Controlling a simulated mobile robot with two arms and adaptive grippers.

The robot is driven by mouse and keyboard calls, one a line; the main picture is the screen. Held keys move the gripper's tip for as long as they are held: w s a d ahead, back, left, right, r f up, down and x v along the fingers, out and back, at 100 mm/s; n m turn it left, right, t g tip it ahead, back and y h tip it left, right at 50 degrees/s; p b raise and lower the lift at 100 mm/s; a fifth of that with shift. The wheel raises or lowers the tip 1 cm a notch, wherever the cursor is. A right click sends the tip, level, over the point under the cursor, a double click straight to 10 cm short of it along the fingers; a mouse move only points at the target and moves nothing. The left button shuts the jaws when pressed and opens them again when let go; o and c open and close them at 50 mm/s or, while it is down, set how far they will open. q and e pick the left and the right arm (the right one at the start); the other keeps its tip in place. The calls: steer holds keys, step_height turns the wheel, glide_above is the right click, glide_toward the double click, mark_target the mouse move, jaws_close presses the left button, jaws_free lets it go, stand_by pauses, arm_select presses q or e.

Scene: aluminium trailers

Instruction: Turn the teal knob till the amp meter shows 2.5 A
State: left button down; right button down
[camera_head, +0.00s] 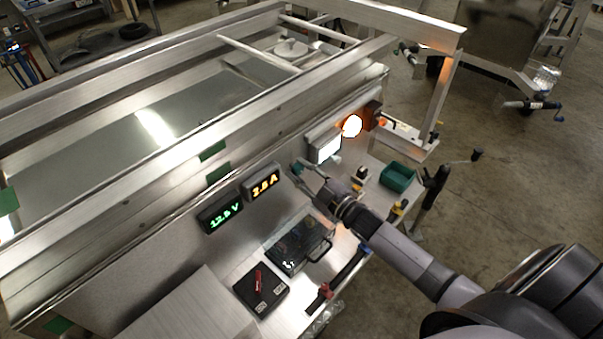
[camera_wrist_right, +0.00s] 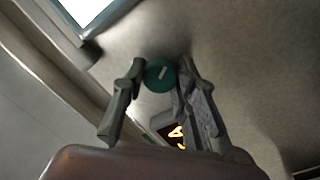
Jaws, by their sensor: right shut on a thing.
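The teal knob (camera_wrist_right: 160,74) is round with a pale mark and sits on the metal trailer wall. In the head view the knob (camera_head: 297,168) is small and partly hidden by the gripper. My right gripper (camera_head: 299,173) reaches it from the right; in the wrist view its fingers (camera_wrist_right: 160,82) are shut on the knob, one on each side. The amp meter (camera_head: 264,183) shows amber digits that look like 2.8 A, though the last digit is small and hard to read. Part of its amber display shows in the wrist view (camera_wrist_right: 176,134). My left gripper is not in view.
A green voltage meter (camera_head: 222,214) is left of the amp meter. A white lit lamp (camera_head: 326,147) and an orange light (camera_head: 352,126) are to the right. Below are a clear-lidded box (camera_head: 297,246), a black case (camera_head: 262,288) and a green bin (camera_head: 398,177).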

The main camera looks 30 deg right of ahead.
steer(key=shift+n, duration=0.7)
steer(key=c, duration=1.2)
jaws_free()
steer(key=shift+c, duration=0.2)
steer(key=shift+s, duration=0.1)
steer(key=v, duration=1.2)
steer(key=shift+f, duration=0.1)
